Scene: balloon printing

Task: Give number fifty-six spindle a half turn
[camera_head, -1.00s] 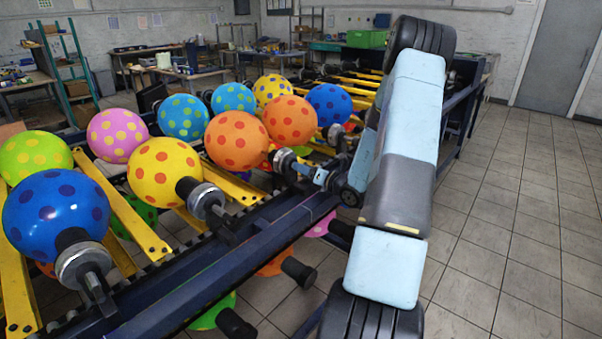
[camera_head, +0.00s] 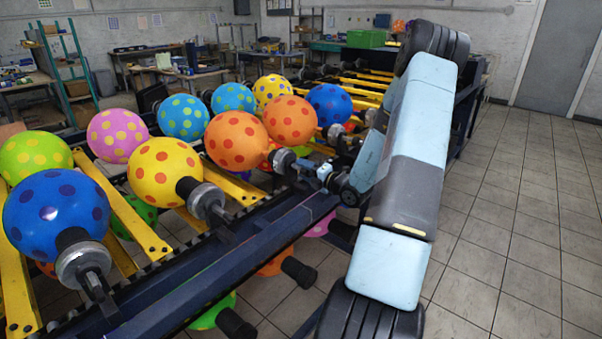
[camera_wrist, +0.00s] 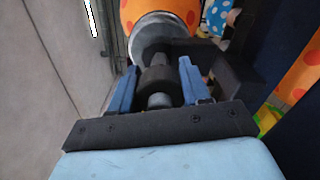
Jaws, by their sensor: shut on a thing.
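My gripper (camera_head: 310,168) is at the near end of a dark spindle (camera_head: 284,161), whose shaft carries an orange balloon with red dots (camera_head: 237,141). In the wrist view, my two blue fingers (camera_wrist: 157,76) stand on either side of the spindle's black end (camera_wrist: 158,84) and are shut on it. A grey metal collar (camera_wrist: 160,36) and an orange dotted balloon (camera_wrist: 165,9) show beyond it. No number is readable on the spindle.
Neighbouring spindles hold a yellow balloon (camera_head: 164,172) and a blue balloon (camera_head: 56,215) to the left. A dark blue frame rail (camera_head: 220,271) runs below them. Open tiled floor (camera_head: 510,220) lies to the right.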

